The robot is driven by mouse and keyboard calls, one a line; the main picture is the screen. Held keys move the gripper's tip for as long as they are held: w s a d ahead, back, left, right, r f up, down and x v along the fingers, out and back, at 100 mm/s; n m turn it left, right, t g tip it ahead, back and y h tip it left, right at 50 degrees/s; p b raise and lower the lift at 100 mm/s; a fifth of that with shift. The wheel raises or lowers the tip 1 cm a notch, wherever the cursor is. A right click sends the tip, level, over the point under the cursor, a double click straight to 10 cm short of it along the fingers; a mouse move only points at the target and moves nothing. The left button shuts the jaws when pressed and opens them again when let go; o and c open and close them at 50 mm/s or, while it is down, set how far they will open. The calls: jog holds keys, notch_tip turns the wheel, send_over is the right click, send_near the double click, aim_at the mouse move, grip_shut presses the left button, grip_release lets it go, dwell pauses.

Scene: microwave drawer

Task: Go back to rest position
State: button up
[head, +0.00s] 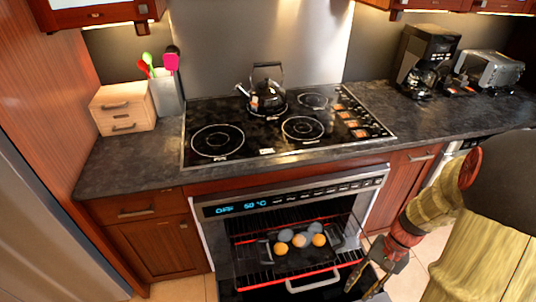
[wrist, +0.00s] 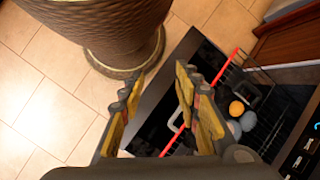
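My gripper (head: 369,277) is in the lower right of the head view, in front of the open oven, to the right of its rack. In the wrist view my gripper (wrist: 160,82) has its two yellow-padded fingers apart, with nothing between them. The oven (head: 290,202) has a lit blue display and its front is open. A dark tray (head: 264,250) on the rack holds several round orange and blue-grey items, which also show in the wrist view (wrist: 237,108). My gripper is apart from them.
A cooktop (head: 262,152) with a kettle (head: 266,97) is above the oven. A wooden box (head: 123,107), a utensil holder (head: 167,95), a coffee maker (head: 424,60) and a toaster (head: 490,70) stand on the counter. Tiled floor (wrist: 50,90) is clear at left in the wrist view.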

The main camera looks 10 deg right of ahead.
jog(key=a+r+n+t+h, duration=0.1)
jog(key=a+r+n+t, duration=0.1)
jog(key=a+r, duration=0.3)
jog(key=w+a+r+n+t+h, duration=0.1)
jog(key=a+r+n+t+h, duration=0.1)
jog(key=r, duration=1)
jog(key=w+a+r+n+t+h, duration=0.1)
jog(key=a+r+n+t+h, duration=0.1)
jog(key=a+r+n, duration=0.3)
jog(key=shift+w+a+r+n+t, duration=0.15)
jog(key=shift+a+r+n+t, duration=0.45)
jog(key=shift+a+r, duration=1.25)
jog(key=shift+d+r, duration=0.2)
jog(key=shift+d, duration=0.05)
